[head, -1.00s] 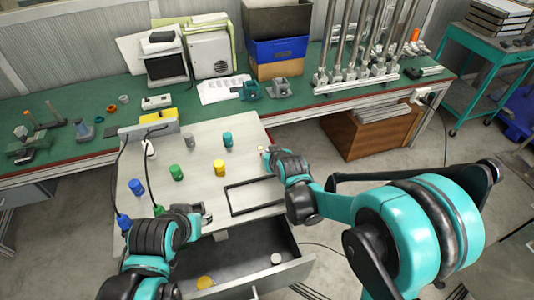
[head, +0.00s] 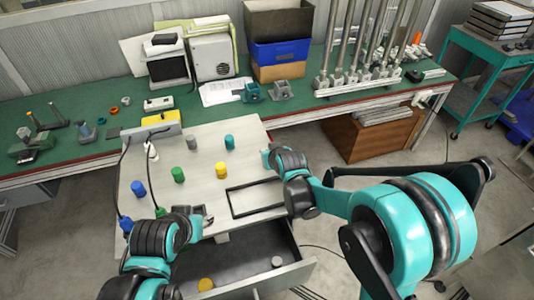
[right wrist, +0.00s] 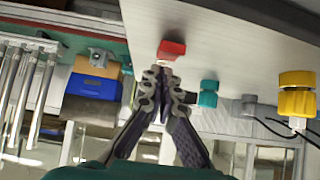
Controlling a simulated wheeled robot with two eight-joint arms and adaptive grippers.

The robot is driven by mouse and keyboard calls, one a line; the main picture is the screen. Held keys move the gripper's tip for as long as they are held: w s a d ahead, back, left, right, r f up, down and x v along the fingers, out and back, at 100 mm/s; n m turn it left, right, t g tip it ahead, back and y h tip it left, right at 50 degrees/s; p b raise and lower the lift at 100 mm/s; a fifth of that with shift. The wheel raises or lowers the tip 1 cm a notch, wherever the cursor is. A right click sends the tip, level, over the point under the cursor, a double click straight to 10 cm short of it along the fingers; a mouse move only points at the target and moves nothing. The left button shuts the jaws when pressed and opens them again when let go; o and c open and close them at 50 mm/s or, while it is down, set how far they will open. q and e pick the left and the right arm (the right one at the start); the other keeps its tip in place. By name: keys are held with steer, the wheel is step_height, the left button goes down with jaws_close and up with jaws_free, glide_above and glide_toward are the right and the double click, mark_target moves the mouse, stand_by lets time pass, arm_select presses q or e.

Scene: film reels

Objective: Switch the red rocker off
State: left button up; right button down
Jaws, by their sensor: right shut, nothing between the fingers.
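The red rocker (right wrist: 172,48) shows in the right wrist view on the pale board, just beyond my fingertips. In the head view I cannot make it out; my right gripper is over that part of the board. My right gripper (right wrist: 165,68) is shut and empty, its tips at the near edge of the rocker. I cannot tell whether they touch it, or which way the rocker is tipped. In the head view the right gripper (head: 267,156) is at the board's right edge. My left gripper (head: 208,215) is over the board's front edge, too small to read.
The pale board (head: 215,145) carries blue (head: 139,189), green (head: 178,174), yellow (head: 221,170), teal (head: 229,142) and grey (head: 191,142) cylinders and a black rectangular frame (head: 232,202). An open drawer (head: 245,262) lies below its front edge. Cables run down the board's left side.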

steer(key=r+p, duration=0.2)
steer(key=r, duration=0.1)
steer(key=r+p, duration=0.1)
steer(key=r, duration=0.1)
steer(key=shift+w+a+p, duration=0.1)
steer(key=shift+w+p, duration=0.25)
steer(key=shift+w, duration=0.05)
steer(key=w+r+p+v, duration=0.1)
steer(key=p+v, duration=0.1)
steer(key=v, duration=0.7)
steer(key=shift+a+r, duration=0.2)
steer(key=shift+r, duration=0.1)
steer(key=s+d+f+m+g+h+b, duration=0.1)
steer(key=s+d+f, duration=0.1)
steer(key=s+d, duration=0.6)
steer(key=s+d+f+m+g+h+b, duration=0.1)
steer(key=s+d+f+m+h+b, duration=0.1)
steer(key=s+d, duration=0.6)
steer(key=s, duration=0.7)
steer(key=shift+s+d+m+g, duration=0.15)
steer(key=shift+s+m+g, duration=0.15)
steer(key=shift+s+g, duration=0.1)
